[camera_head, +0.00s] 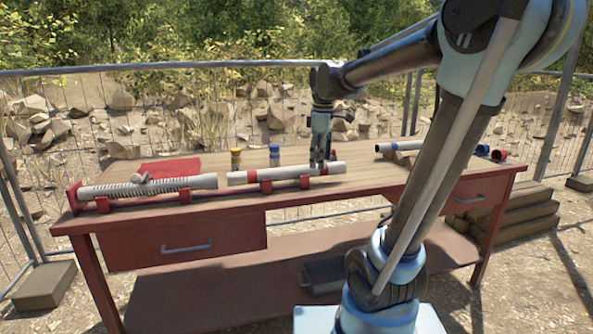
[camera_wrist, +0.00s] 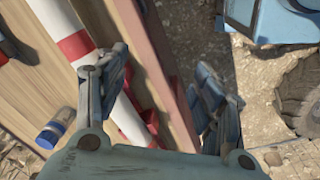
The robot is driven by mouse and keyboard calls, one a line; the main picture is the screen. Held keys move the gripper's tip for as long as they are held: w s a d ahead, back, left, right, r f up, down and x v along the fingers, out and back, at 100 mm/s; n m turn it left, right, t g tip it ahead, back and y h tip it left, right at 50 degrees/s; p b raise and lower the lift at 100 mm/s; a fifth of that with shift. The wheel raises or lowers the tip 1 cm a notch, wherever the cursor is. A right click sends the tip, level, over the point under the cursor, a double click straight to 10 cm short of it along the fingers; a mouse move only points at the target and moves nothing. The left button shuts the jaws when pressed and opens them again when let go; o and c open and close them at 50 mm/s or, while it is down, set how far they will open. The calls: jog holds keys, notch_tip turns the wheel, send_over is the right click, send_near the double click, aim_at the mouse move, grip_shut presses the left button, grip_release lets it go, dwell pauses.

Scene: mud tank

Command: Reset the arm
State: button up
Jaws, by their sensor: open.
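My gripper (camera_head: 321,158) hangs from my arm, pointing down over the workbench, at the right part of a white pipe with red bands (camera_head: 285,174). In the wrist view my gripper (camera_wrist: 168,78) has its two fingers spread wide with nothing held between them. The left finger overlaps the white pipe (camera_wrist: 65,14); I cannot tell if it touches. The right finger is out past the red bench edge (camera_wrist: 140,45), over the ground.
A wire fence (camera_head: 90,110) stands behind. Planks (camera_head: 515,217) lie at right.

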jog(key=s+d+f+m, duration=0.5)
jog(key=s+f+m, duration=0.2)
jog(key=s+f, duration=0.2)
jog(key=s+d+f+m+t, duration=0.1)
jog(key=s+d+f+m, duration=0.5)
jog(key=s+f, duration=0.4)
jog(key=shift+s+m, duration=0.5)
jog(key=shift+s, duration=0.5)
jog(key=shift+d+f, duration=0.1)
